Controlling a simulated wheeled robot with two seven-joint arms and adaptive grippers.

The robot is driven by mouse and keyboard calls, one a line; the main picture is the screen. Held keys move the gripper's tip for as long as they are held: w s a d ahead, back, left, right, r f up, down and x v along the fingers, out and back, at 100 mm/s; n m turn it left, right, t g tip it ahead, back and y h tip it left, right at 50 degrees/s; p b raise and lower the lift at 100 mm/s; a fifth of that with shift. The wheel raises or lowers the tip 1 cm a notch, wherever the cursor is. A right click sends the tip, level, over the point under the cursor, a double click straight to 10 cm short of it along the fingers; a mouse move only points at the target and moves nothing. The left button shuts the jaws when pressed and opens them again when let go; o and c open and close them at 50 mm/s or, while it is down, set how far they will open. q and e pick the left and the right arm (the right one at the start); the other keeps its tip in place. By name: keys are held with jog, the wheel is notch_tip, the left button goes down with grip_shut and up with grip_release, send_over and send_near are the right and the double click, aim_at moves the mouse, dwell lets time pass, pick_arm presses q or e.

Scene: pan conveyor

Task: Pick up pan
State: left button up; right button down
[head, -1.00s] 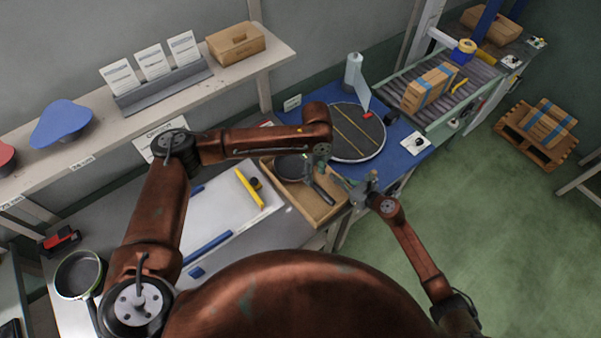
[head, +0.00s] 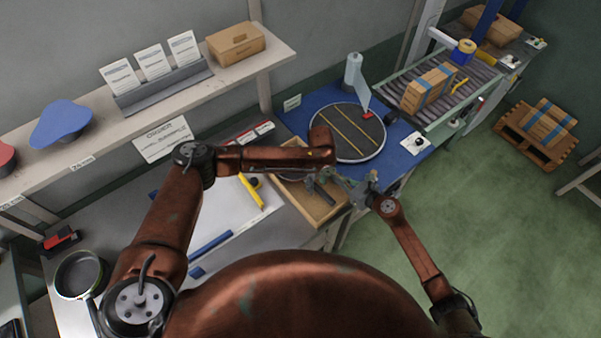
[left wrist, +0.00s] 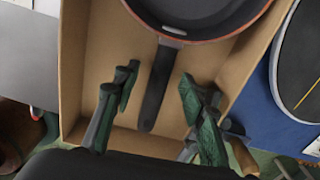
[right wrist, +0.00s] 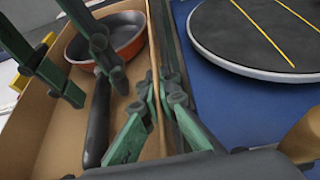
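The pan is dark inside with an orange-red outer side and a black handle. It lies in a shallow cardboard box (head: 320,213); the left wrist view shows the pan (left wrist: 195,12) at the top, and the right wrist view shows it (right wrist: 120,35) too. My left gripper (left wrist: 157,90) is open, one finger on either side of the handle, with visible gaps. In the head view my left arm hides most of the pan.
A round dark turntable (head: 350,135) with yellow lines stands on the blue surface right of the box. A second pan (head: 80,275) lies at the far left. A yellow tool (head: 250,190) lies on the white sheet. The box walls (right wrist: 35,110) stand close around the grippers.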

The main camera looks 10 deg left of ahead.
pick_arm(q)
jog(key=shift+f, duration=0.7)
jog(key=shift+c, duration=0.6)
grip_shut()
jog(key=shift+r, duration=0.1)
